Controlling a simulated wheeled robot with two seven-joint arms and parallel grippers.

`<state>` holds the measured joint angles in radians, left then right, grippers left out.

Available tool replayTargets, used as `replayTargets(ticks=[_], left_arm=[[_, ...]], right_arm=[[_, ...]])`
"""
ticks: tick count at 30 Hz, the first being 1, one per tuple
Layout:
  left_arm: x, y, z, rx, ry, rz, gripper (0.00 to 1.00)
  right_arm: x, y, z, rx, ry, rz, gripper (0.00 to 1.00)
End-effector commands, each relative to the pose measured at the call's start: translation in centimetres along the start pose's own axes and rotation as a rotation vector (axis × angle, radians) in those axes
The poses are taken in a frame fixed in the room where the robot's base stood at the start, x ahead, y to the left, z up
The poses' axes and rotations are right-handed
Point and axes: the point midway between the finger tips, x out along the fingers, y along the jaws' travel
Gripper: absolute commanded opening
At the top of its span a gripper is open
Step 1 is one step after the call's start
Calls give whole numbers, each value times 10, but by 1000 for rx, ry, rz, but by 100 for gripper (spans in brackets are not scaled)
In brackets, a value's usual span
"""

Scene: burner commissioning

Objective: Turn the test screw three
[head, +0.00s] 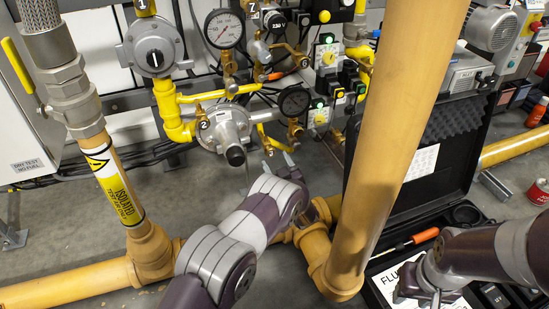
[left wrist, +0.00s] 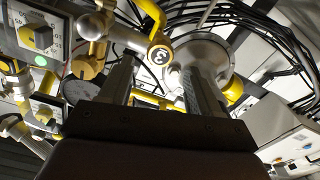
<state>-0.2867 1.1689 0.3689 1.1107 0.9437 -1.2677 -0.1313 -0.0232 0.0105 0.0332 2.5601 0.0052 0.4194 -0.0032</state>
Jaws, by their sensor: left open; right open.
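In the head view my left gripper (head: 279,153) is just below the small black gauge (head: 294,101) and right of the regulator tagged 2 (head: 225,127). I cannot find tag 3 there. My right gripper (head: 427,296) is open, low over the black case.
A thick yellow pipe (head: 392,150) rises right of my left arm. The open black case (head: 450,150) holds an orange-handled screwdriver (head: 420,237) and a sheet. A regulator tagged 1 (head: 152,48) and a large gauge (head: 224,29) are at upper left. A red can (head: 540,191) stands right.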

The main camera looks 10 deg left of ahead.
Motion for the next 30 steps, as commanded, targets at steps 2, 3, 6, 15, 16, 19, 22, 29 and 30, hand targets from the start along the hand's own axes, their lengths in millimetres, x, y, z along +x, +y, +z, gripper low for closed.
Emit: replayTargets(ticks=[2, 3, 6, 15, 16, 19, 22, 29, 30], left_arm=[[17, -3, 9, -3, 1, -2, 63], [24, -3, 8, -2, 2, -2, 63], [38, -1, 6, -2, 0, 0, 63], [46, 0, 1, 1, -3, 2, 63], [46, 0, 1, 1, -3, 2, 63], [46, 0, 1, 1, -3, 2, 33], [46, 0, 1, 1, -3, 2, 6], [46, 0, 1, -12, -3, 2, 6], [46, 0, 1, -20, -3, 2, 6]], right_arm=[[22, 0, 3, 0, -1, 0, 43], [26, 0, 3, 0, -1, 0, 43], [35, 0, 4, 0, -1, 0, 43], [35, 0, 4, 0, 0, 0, 43], [35, 0, 4, 0, 0, 0, 43], [35, 0, 4, 0, 0, 0, 43], [35, 0, 4, 0, 0, 0, 43], [35, 0, 4, 0, 0, 0, 43], [34, 0, 4, 0, 0, 0, 43]])
